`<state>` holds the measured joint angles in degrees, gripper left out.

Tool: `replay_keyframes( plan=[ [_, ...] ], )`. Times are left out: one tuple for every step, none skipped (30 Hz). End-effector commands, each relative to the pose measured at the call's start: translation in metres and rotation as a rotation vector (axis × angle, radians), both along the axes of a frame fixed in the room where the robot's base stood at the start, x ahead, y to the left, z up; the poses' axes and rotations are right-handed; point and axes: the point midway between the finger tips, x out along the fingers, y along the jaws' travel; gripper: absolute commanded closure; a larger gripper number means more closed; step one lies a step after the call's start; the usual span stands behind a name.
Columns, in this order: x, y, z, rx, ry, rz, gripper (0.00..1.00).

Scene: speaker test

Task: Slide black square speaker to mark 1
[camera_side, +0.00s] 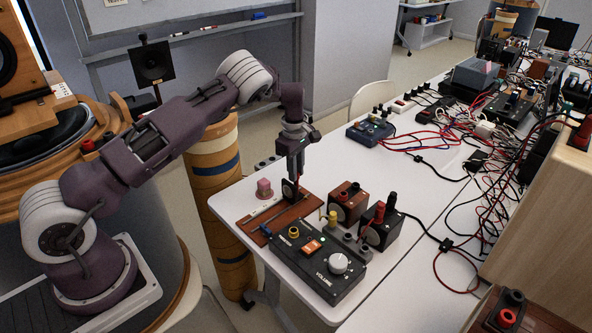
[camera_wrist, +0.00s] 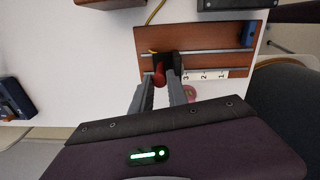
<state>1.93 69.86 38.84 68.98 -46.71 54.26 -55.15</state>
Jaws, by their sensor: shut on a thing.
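The black square speaker (camera_side: 289,190) stands on a reddish-brown wooden board with a metal rail (camera_wrist: 213,52). My gripper (camera_side: 291,184) points down and is shut on the speaker. In the wrist view, the fingers (camera_wrist: 161,78) close around the speaker (camera_wrist: 175,60), with a red part between them. A white strip (camera_wrist: 213,74) along the board's edge carries the marks 3, 2 and 1. The speaker is beside the mark 3 end of the strip. Mark 1 (camera_wrist: 222,75) lies to the right, towards the blue piece (camera_wrist: 248,33). The speaker's lower edge is partly hidden.
The rail between speaker and blue piece looks clear.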

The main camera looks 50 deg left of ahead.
Motion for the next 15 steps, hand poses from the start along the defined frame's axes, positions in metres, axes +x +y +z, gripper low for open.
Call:
replay_keyframes(
  plan=[
    [0.001,0.0,0.001,0.0,-0.002,0.0,1.0],
    [0.001,0.0,0.001,0.0,-0.003,0.0,1.0],
    [0.001,0.0,0.001,0.0,-0.003,0.0,1.0],
    [0.001,0.0,0.001,0.0,-0.003,0.0,1.0],
    [0.001,0.0,0.001,0.0,-0.003,0.0,1.0],
    [0.001,0.0,0.001,0.0,-0.003,0.0,1.0],
    [0.001,0.0,0.001,0.0,-0.003,0.0,1.0],
    [0.001,0.0,0.001,0.0,-0.003,0.0,1.0],
    [0.001,0.0,0.001,0.0,-0.003,0.0,1.0],
    [0.001,0.0,0.001,0.0,-0.003,0.0,1.0],
    [0.001,0.0,0.001,0.0,-0.003,0.0,1.0],
    [-0.001,0.001,0.001,0.001,-0.004,0.002,1.0],
    [-0.002,0.001,0.002,-0.001,-0.004,0.004,1.0],
    [-0.005,0.001,0.002,-0.002,-0.004,0.006,1.0],
    [-0.011,0.002,0.002,-0.001,-0.005,0.008,1.0]
  ],
)
